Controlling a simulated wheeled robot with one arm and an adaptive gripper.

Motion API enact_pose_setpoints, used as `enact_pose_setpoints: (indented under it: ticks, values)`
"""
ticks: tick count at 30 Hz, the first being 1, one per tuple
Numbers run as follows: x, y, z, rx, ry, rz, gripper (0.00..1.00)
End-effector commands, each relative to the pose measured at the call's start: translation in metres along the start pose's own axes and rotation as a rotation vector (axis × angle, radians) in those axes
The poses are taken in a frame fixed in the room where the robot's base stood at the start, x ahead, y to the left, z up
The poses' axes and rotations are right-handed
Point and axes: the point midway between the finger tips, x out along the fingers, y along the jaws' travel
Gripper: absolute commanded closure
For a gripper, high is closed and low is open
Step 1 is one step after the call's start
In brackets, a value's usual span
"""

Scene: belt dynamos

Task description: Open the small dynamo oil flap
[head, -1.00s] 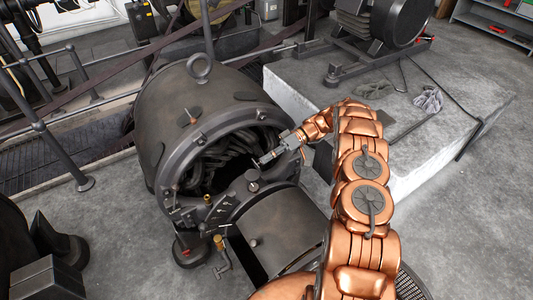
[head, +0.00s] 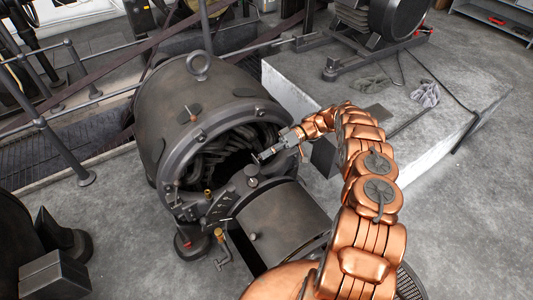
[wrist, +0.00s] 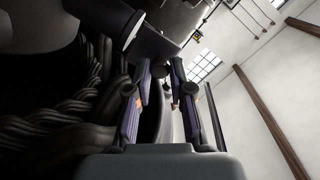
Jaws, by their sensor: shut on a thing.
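The dynamo (head: 225,90) is a dark, round iron housing with an open front and thick dark windings inside. My gripper (head: 262,157) reaches in from the right at the front opening, above the dark cylinder (head: 285,215). In the wrist view its two fingers (wrist: 161,85) are close together around a small dark part (wrist: 160,71). I cannot tell whether this part belongs to the oil flap. Small dark fittings sit on top of the housing, one near its front left (head: 193,112). The oil flap is too small to pick out with certainty.
Dark windings (wrist: 75,105) lie close on the left in the wrist view. A concrete plinth (head: 400,120) with gloves (head: 426,94) on it stands behind my arm. Railings (head: 65,125) are at the left. The grey floor at the right is clear.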

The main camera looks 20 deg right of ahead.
Motion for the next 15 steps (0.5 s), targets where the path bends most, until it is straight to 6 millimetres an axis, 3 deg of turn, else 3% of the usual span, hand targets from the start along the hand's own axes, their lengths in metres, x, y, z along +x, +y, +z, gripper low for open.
enact_pose_setpoints:
  ticks: [4, 5, 11, 15]
  values:
    - [0.0001, 0.0008, 0.0008, 0.001, -0.001, 0.001, 1.0]
    - [0.0001, 0.0007, 0.0008, 0.001, -0.001, 0.001, 0.75]
    - [0.0, 0.0004, 0.0004, 0.0, -0.001, 0.001, 0.55]
    - [0.0, 0.0002, 0.0003, 0.0, -0.001, 0.001, 0.53]
